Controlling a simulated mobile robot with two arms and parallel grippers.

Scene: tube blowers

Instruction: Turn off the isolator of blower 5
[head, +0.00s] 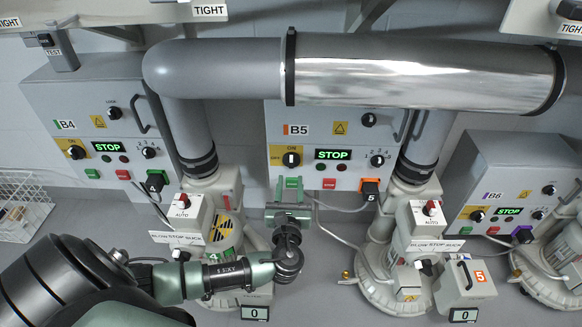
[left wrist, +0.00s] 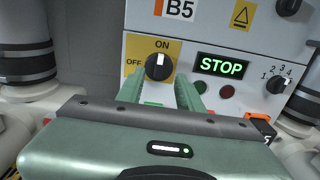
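The B5 panel (head: 325,200) carries the isolator, a black rotary knob (head: 291,158) on a yellow ON/OFF plate (head: 274,153). In the left wrist view the knob (left wrist: 158,66) has its white mark pointing up at ON, with OFF at the left. My left gripper (head: 289,186) is just below the knob in the head view. In the left wrist view its green fingers (left wrist: 160,92) are apart, with nothing between them, and their tips reach near the knob's lower edge. Contact cannot be told. My right gripper is not in view.
A lit green STOP display (left wrist: 221,67) and a numbered selector (left wrist: 276,85) are right of the knob. Panels B4 (head: 88,105) and B6 (head: 500,170) stand either side. A large pipe (head: 420,75) crosses above. Blower housings (head: 400,240) stand below.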

